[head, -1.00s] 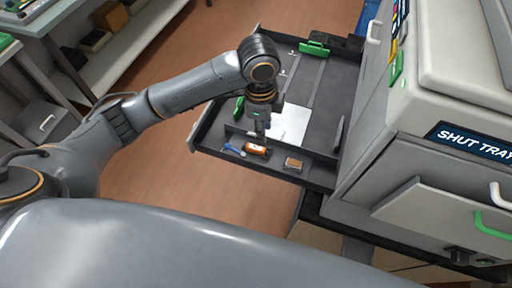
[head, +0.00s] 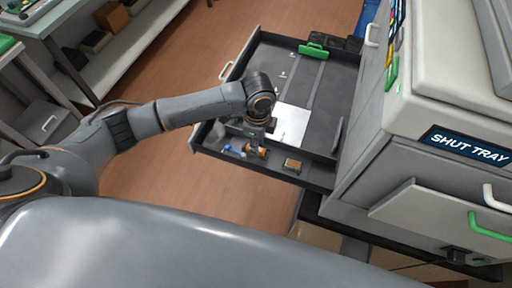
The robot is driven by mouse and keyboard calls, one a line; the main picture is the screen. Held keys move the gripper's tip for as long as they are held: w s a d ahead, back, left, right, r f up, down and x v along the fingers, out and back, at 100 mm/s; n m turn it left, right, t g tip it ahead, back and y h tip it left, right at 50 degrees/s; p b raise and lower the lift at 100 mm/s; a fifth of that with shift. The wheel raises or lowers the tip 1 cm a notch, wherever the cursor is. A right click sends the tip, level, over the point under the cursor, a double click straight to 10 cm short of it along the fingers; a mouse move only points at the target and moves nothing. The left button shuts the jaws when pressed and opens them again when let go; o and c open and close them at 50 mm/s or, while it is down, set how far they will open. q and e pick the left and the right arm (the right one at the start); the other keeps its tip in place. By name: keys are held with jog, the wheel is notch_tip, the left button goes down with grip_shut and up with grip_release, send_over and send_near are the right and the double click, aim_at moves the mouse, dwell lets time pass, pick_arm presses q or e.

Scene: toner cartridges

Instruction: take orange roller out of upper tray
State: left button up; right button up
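The upper tray (head: 330,115) is pulled out of the printer, with a white sheet (head: 291,124) and a narrow front compartment. The orange roller (head: 262,152) lies in that front compartment, partly hidden by my gripper. My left gripper (head: 255,147) reaches down from above at the roller. Its fingers are small and overlap the roller, so I cannot tell whether they are shut on it. My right gripper is not in view.
A blue item (head: 235,152) lies left of the roller, and a small brown block (head: 293,164) lies right of it. The printer (head: 395,150) stands close on the right, with a panel tilted open below. Open floor (head: 165,185) lies left of the tray.

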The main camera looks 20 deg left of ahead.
pick_arm(q)
jog(key=shift+f, duration=1.3)
grip_shut()
